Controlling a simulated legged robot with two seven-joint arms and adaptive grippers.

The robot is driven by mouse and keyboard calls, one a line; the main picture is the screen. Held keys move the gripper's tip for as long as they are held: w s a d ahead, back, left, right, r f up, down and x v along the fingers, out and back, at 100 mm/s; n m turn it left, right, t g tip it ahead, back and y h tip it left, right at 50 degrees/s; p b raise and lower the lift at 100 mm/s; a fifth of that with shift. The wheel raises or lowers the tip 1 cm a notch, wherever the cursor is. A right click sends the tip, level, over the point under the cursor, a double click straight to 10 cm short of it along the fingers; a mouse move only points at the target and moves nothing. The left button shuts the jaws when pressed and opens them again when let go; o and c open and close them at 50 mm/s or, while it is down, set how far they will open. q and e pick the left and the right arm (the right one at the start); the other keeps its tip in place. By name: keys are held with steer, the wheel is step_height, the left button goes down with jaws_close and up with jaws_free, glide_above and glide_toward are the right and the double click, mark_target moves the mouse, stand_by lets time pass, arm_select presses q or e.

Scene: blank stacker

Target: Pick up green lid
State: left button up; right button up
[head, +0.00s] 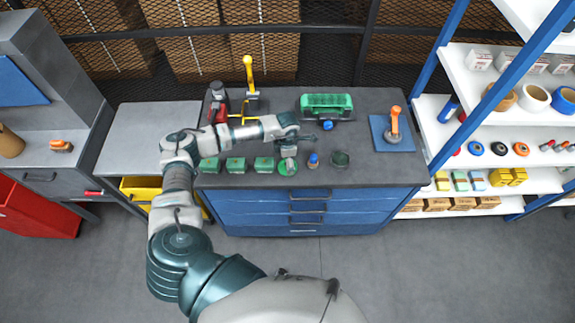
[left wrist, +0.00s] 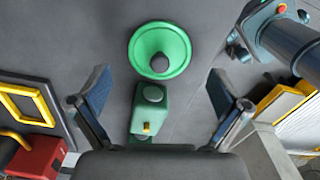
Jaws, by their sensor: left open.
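The green lid is a round green disc with a dark knob at its centre; in the head view, the green lid (head: 283,168) lies near the front edge of the dark worktop. In the left wrist view, the green lid (left wrist: 143,47) lies beyond my open fingertips, near the middle. My left gripper (head: 300,139) is above the worktop, a little behind the lid; its fingers (left wrist: 158,80) are spread and hold nothing. A green block-like thing with a knob (left wrist: 150,105) shows between the fingers in the wrist view. My right gripper is not in view.
Green boxes (head: 235,164) stand in a row left of the lid. Red-and-black tool (head: 217,104) at back left.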

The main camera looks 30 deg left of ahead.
arm_select(q)
steer(key=shift+w+f, duration=0.1)
steer(key=shift+f, duration=1.45)
steer(key=c, duration=0.9)
steer(key=shift+c, duration=1)
